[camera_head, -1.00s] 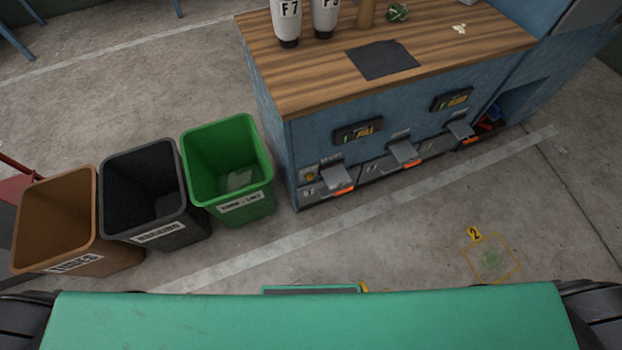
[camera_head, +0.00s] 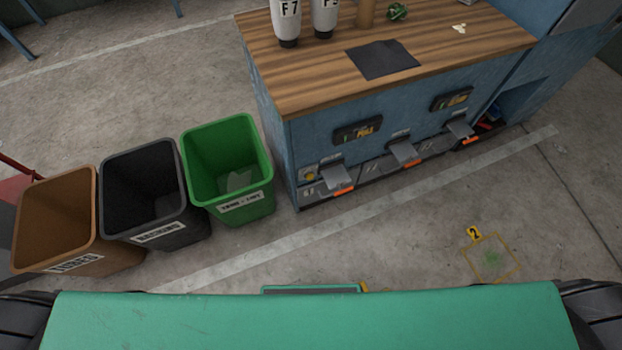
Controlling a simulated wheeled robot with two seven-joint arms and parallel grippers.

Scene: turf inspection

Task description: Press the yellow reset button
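A small round yellow button (camera_head: 310,175) sits on the front of the blue workbench cabinet (camera_head: 292,150), low at its left end. It is just left of a grey metal flap (camera_head: 333,177) with an orange strip under it. The button is small in the picture, and I cannot tell whether it is pressed. Neither of my grippers shows in the head view. Dark parts at the lower left and right corners are mine.
Green (camera_head: 228,170), black (camera_head: 155,195) and brown (camera_head: 60,225) bins stand left of the bench. The wooden top (camera_head: 300,75) carries two white bottles and a dark mat (camera_head: 382,60). Open floor with a pale line (camera_head: 370,212) lies in front; a yellow-framed patch (camera_head: 491,258) is at right.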

